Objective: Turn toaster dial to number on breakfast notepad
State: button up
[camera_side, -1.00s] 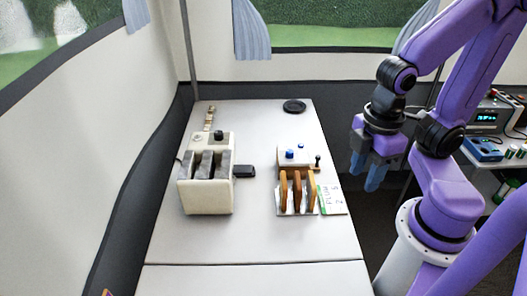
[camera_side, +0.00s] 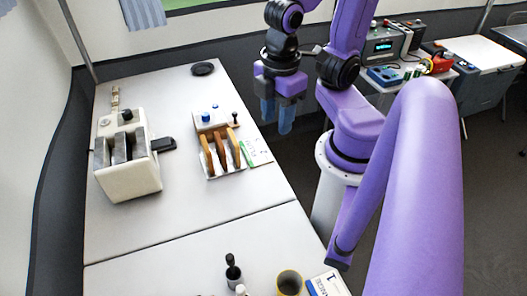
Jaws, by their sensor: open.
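A cream toaster (camera_side: 133,180) with dark slots stands on the left of the white table. A black knob (camera_side: 127,116) shows on its back part; its setting is too small to read. A white and green card (camera_side: 257,152), possibly the notepad, lies right of a rack of brown slices (camera_side: 220,150); its writing cannot be read now. My gripper (camera_side: 277,122) hangs fingers down beside the table's right edge, right of the rack and far from the toaster. Its blue fingers are apart with nothing between them.
A white block with blue knobs (camera_side: 208,118) is behind the slices. A black disc (camera_side: 203,69) lies at the back. A dark bottle (camera_side: 233,270) and a yellow-rimmed cup (camera_side: 289,282) stand in front. Table between toaster and rack is mostly clear, except a black item (camera_side: 163,144).

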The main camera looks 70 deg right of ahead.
jog(key=shift+o, duration=1.4)
